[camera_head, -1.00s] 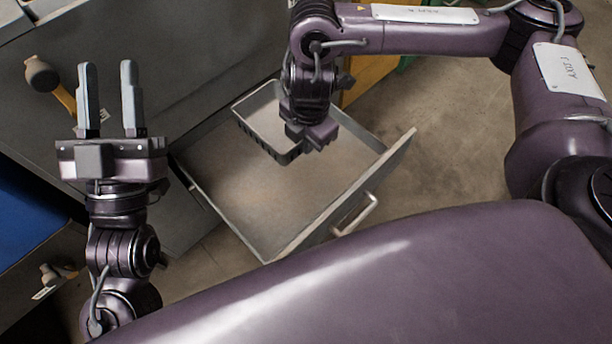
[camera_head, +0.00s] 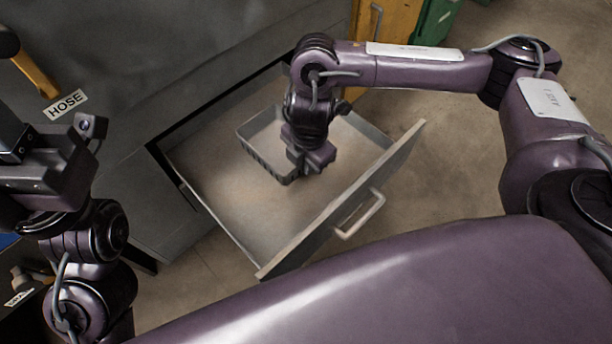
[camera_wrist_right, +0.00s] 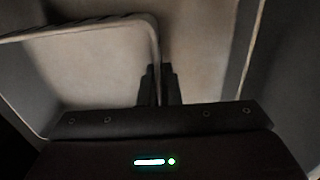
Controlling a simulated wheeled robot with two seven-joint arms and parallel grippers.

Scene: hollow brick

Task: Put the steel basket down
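The steel basket (camera_head: 262,160), a grey open-topped tray with slotted sides, is inside the pulled-out drawer (camera_head: 240,225), towards its back. My right gripper (camera_head: 312,160) points down at the basket's near right side. In the right wrist view its dark fingers (camera_wrist_right: 160,85) are closed around the basket's thin rim (camera_wrist_right: 85,27). The basket looks low in the drawer, but its underside is hidden, so I cannot tell whether it touches the floor. My left gripper (camera_head: 25,150) is at the left edge, partly cut off, away from the basket; its opening is unclear.
The drawer's front panel and handle (camera_head: 360,213) face the lower right. Bare drawer floor lies in front of the basket. A grey cabinet with a HOSE label (camera_head: 66,104) stands on the left. An orange cabinet (camera_head: 374,30) and a green bin (camera_head: 434,28) stand behind.

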